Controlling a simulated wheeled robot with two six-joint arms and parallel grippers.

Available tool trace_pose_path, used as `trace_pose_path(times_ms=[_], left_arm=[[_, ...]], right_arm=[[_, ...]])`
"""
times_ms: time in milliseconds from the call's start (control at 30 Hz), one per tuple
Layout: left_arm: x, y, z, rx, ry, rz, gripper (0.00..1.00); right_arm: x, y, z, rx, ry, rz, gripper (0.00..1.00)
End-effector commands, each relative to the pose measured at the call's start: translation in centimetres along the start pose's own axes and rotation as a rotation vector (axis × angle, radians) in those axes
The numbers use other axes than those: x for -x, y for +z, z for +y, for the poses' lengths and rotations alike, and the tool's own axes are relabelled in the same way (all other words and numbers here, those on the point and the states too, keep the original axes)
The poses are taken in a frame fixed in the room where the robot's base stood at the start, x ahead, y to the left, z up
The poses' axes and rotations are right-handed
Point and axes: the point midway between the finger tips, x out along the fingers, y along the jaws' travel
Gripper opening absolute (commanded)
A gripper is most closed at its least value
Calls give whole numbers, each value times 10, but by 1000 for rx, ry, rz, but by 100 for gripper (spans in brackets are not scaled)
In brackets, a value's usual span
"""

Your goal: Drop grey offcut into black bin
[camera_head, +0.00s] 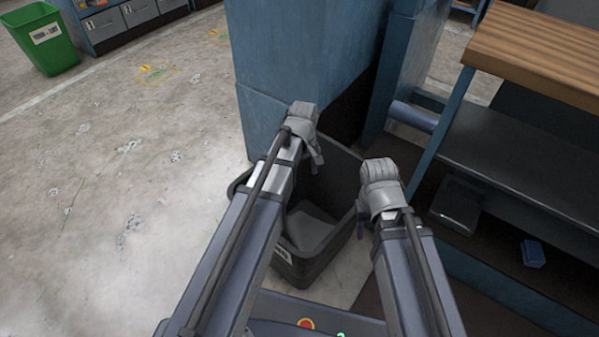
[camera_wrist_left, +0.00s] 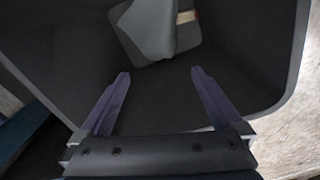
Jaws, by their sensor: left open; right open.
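The black bin (camera_head: 352,237) stands on the floor in front of me, beside a blue pillar. In the left wrist view its dark inside (camera_wrist_left: 258,75) fills most of the picture. The grey offcut (camera_wrist_left: 150,25) lies in the bin, against the far side in that view. A grey surface in the bin in the head view (camera_head: 306,230) looks like the same piece. My left gripper (camera_wrist_left: 160,73) is open and empty, pointing into the bin, with the offcut beyond its fingertips. My right gripper (camera_head: 380,184) is to the right of the bin; its fingers are hidden from the head camera.
The blue pillar (camera_head: 290,65) rises close behind the bin. A workbench with a wooden top (camera_head: 535,50) and dark shelves stands at the right. A green bin (camera_head: 45,38) is at the far left. The concrete floor (camera_head: 110,180) on the left is clear.

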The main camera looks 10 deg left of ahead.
Motion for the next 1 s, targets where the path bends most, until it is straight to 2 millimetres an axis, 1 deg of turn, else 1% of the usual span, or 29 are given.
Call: trace_pose_path(times_ms=[33, 200, 300, 700, 867, 1000], left_arm=[[10, 0, 0, 0, 0, 0, 100], [26, 0, 0, 0, 0, 0, 100], [30, 0, 0, 0, 0, 0, 100], [28, 0, 0, 0, 0, 0, 100], [40, 0, 0, 0, 0, 0, 100], [55, 0, 0, 0, 0, 0, 100]], right_arm=[[10, 1, 1, 0, 0, 0, 50], [26, 1, 3, 0, 0, 0, 50], [30, 2, 3, 0, 0, 0, 50], [28, 2, 3, 12, 1, 0, 50], [39, 2, 4, 10, 2, -1, 50], [55, 3, 6, 8, 3, -2, 50]])
